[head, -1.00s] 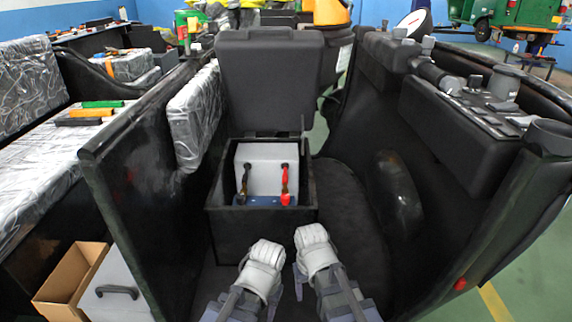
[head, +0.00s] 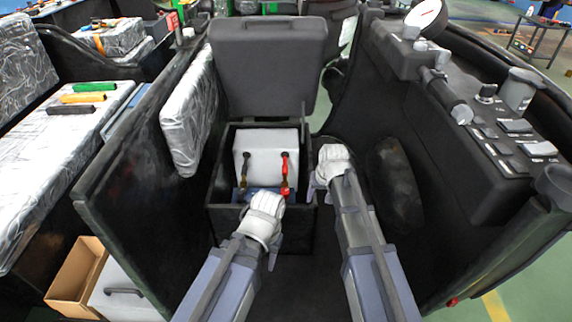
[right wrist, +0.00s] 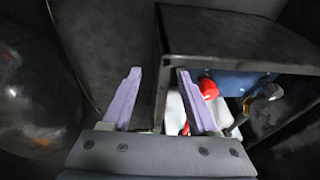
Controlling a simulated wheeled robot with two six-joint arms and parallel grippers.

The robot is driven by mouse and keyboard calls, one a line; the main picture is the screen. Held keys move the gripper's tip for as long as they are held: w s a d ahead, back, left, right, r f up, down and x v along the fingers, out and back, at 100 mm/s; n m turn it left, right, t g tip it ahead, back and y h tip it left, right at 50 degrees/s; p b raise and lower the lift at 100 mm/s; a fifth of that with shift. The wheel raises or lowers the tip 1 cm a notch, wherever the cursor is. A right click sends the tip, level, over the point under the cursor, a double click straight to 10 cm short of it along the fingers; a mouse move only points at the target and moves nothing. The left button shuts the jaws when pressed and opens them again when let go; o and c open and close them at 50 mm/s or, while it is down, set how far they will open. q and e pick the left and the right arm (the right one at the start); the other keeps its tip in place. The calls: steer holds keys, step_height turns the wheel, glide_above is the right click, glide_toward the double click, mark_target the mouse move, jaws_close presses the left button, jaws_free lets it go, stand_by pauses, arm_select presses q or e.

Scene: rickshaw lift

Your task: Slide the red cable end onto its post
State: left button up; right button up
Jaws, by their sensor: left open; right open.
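The red cable (head: 285,165) hangs down the front of a pale grey battery block (head: 265,143) inside an open black box (head: 262,232). Its lower end meets a red part (head: 286,190); whether it is around a post is too small to tell. The red part also shows in the right wrist view (right wrist: 208,88), beyond my right gripper's right finger.
A dark cable (head: 246,165) with a brass-coloured end (right wrist: 268,93) is left of the red one. A blue plate (right wrist: 237,82) lies by the cable ends. The raised lid (head: 265,65) stands behind; black side walls (head: 130,150) enclose the space.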

steer(key=t+y, duration=0.1)
steer(key=t, duration=0.1)
glide_toward(285, 169)
steer(key=f, duration=0.1)
steer(key=b+x, duration=0.7)
steer(key=x, duration=0.1)
steer(key=shift+w, duration=0.2)
steer(key=shift+r, duration=0.1)
jaws_close()
stand_by(1.1)
